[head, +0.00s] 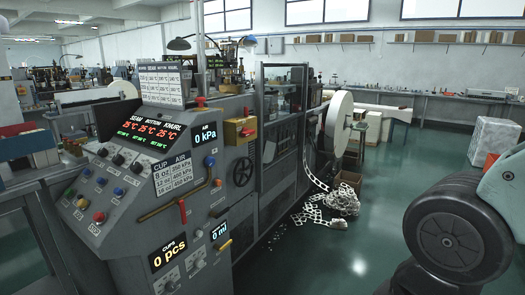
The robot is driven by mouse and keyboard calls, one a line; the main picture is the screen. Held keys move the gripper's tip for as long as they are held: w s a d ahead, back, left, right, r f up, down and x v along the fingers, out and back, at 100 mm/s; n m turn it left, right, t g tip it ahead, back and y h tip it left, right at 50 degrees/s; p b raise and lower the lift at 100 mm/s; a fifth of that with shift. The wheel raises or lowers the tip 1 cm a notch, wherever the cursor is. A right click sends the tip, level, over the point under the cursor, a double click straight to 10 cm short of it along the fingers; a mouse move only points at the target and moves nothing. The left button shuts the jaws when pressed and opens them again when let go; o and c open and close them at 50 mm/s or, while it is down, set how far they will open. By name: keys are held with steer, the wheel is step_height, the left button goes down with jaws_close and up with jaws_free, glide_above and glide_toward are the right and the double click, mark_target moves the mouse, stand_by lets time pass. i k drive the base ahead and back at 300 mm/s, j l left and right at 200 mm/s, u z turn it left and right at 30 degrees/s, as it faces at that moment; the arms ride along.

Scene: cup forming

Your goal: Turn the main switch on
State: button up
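The cup forming machine (215,200) stands left of centre, with a sloped control panel (110,185) carrying several coloured knobs and buttons. A yellow box with a red part (240,131) sits on its upper front; it looks like the main switch, but no label on it is readable and its position cannot be told. The displays are lit: three red 25 °C readings (145,128), AIR 0 kPa (205,138), CUPS 0 pcs (168,254) and 0 ml (220,230). My gripper is not in view; only part of my arm shows at the lower right.
A large white paper roll (338,122) stands at the machine's right end. A heap of punched paper scrap (330,208) lies on the floor below it. The green floor (385,215) to its right is open. A long workbench (450,105) runs along the back wall.

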mark_target(245, 132)
steer(key=i+u, duration=0.1)
steer(key=i, duration=0.6)
steer(key=i+l, duration=0.15)
steer(key=i, duration=0.55)
steer(key=i+l+u, duration=0.15)
steer(key=i, duration=0.55)
